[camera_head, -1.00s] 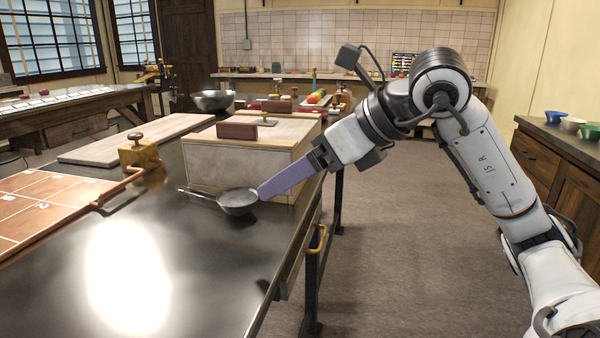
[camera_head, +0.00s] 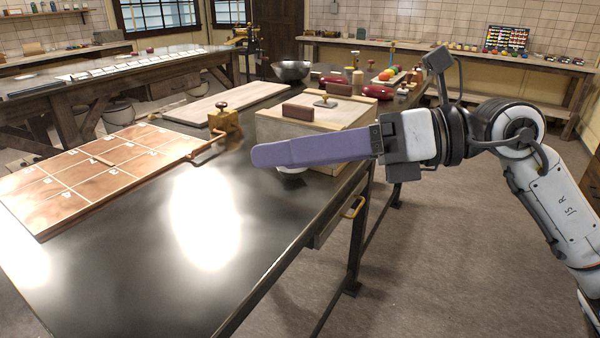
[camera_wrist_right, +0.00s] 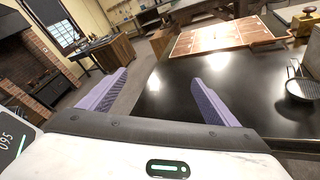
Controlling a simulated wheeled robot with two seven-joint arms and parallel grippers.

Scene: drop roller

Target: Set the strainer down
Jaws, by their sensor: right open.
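The strainer (camera_wrist_right: 301,88) rests on the dark tabletop (camera_wrist_right: 235,100) at the right of the right wrist view, its handle pointing away. In the head view only a small part of the strainer (camera_head: 292,171) shows below my right fingers, in front of the wooden box; the rest is hidden behind them. My right gripper (camera_head: 268,155) is open and empty, held above the table. In the right wrist view its two purple fingers (camera_wrist_right: 160,76) stand wide apart, with the strainer well to their right and outside them. My left gripper is not in view.
A pale wooden box (camera_head: 330,122) stands behind my right fingers. A brown grid board (camera_head: 85,180) lies on the left of the table, with a brass-coloured block (camera_head: 222,120) near its far end. The front of the table is clear.

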